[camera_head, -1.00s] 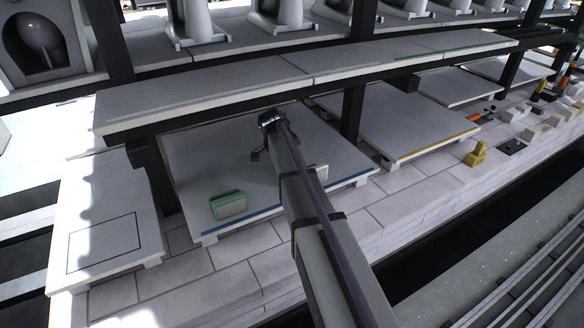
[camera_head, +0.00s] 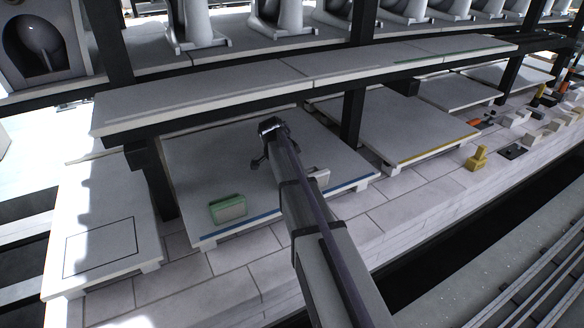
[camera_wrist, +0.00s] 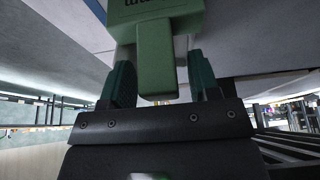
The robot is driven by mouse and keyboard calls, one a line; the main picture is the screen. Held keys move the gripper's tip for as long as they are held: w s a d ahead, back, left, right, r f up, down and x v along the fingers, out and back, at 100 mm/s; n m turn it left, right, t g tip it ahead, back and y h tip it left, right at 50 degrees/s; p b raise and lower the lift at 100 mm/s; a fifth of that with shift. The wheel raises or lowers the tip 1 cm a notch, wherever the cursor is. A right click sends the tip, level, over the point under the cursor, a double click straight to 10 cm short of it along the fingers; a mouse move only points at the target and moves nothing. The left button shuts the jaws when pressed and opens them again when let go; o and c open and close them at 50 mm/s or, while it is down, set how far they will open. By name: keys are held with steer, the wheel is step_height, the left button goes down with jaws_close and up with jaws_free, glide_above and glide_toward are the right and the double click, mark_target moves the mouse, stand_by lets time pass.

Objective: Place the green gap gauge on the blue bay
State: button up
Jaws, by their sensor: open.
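In the wrist view the green gap gauge (camera_wrist: 154,52) is a green block with dark lettering and a narrower tab. The tab sits between the two teal fingers of my gripper (camera_wrist: 160,75), with a gap on each side. My gripper is open and not clamped on it. In the head view my gripper (camera_head: 270,133) is over the blue bay (camera_head: 225,165), a pale slab with a blue front stripe. The gauge is not distinguishable at the gripper there; my arm may hide it.
A pale shelf (camera_head: 220,92) on dark posts overhangs the bay's back. A yellow-striped slab (camera_head: 405,125) lies to the right. A pale slab with an outlined square (camera_head: 100,248) lies left.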

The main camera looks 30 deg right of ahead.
steer(key=p+v, duration=0.1)
steer(key=v, duration=0.1)
steer(key=p+v, duration=0.1)
steer(key=p, duration=0.1)
steer(key=p+v, duration=0.2)
steer(key=shift+d+r, duration=0.15)
steer(key=shift+r, duration=0.3)
steer(key=a, duration=1.2)
steer(key=s+a+f+n+y, duration=0.1)
steer(key=s+a+n+y, duration=0.1)
steer(key=s+n, duration=0.6)
steer(key=s+a+f+n+y, duration=0.1)
steer(key=s+a+n, duration=0.3)
steer(key=s+n, duration=0.5)
steer(key=s+y, duration=0.1)
steer(key=s, duration=0.6)
steer(key=shift+s+a+n, duration=0.25)
steer(key=shift+a+n, duration=0.05)
step_height(320, 180, up, 11)
steer(key=p, duration=1.1)
steer(key=shift+r, duration=0.25)
